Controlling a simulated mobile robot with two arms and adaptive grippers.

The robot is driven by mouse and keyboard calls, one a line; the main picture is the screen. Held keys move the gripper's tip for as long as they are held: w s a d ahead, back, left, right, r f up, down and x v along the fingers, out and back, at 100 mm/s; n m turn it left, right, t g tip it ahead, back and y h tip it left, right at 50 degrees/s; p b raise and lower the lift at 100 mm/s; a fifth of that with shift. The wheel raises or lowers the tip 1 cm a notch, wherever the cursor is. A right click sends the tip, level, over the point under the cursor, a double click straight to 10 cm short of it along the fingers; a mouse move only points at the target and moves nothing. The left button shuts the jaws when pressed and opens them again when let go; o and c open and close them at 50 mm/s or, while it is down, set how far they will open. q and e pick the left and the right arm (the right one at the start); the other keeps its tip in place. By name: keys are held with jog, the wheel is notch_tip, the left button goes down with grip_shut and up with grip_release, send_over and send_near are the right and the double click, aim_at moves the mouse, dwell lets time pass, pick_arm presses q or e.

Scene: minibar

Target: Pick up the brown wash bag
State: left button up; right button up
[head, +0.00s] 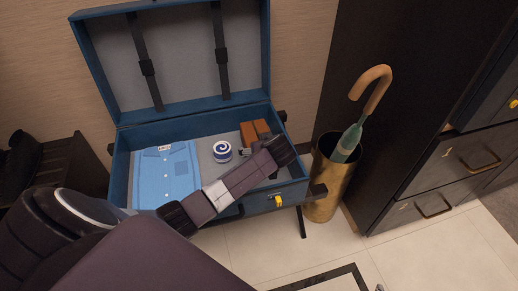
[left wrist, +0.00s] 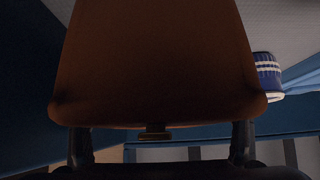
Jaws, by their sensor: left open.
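The brown wash bag (head: 256,129) sits in the right back part of the open blue suitcase. It fills most of the left wrist view (left wrist: 155,65), close in front of the gripper, with a small dark tab on its near edge. My left gripper (head: 264,150) is open at the near side of the bag. In the left wrist view its two fingers (left wrist: 161,145) stand apart below the bag's left and right edges. I cannot tell whether they touch it. The gripper and arm hide part of the bag in the head view.
The suitcase (head: 127,160) rests on a stand with its lid up. A folded blue shirt (head: 166,174) and a blue-white round item (head: 222,151) lie inside. A brass umbrella holder (head: 327,188) with an umbrella stands right, beside dark drawers (head: 435,175).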

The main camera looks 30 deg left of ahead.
pick_arm(q)
jog(key=shift+c, duration=0.4)
jog(key=c, duration=1)
jog(key=shift+c, duration=0.6)
jog(key=shift+r, duration=0.2)
